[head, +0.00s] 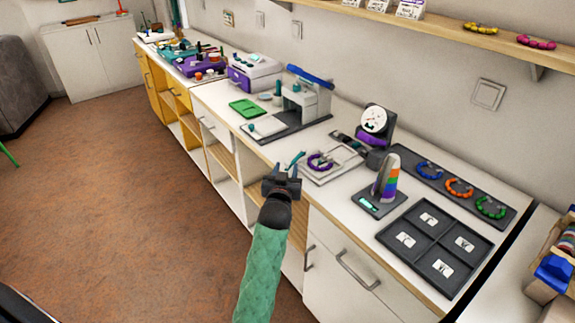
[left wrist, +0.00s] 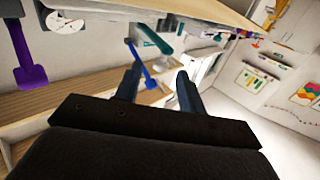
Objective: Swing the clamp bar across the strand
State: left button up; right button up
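A white bead board (head: 345,172) lies near the counter's front edge in the head view, with a purple bead strand (head: 320,162) on it. A small teal bar (head: 297,159) juts at the board's left corner; it looks like the clamp bar, and it is not across the strand. My left gripper (head: 286,171) is in front of the counter edge, just short of the teal bar. In the left wrist view its two fingers (left wrist: 156,88) are apart with nothing between them. A blue bar and a teal bar show beyond the fingertips. My right gripper is not in view.
A cone of coloured bands (head: 386,178) stands on a dark base right of the board. A dark compartment tray (head: 433,248) and a strip with several bracelets (head: 411,166) lie further right. A grey-white machine (head: 306,104) stands left. The floor is clear.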

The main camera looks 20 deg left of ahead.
pick_arm(q)
jog(key=shift+v, duration=0.85)
jog(key=shift+s, duration=0.15)
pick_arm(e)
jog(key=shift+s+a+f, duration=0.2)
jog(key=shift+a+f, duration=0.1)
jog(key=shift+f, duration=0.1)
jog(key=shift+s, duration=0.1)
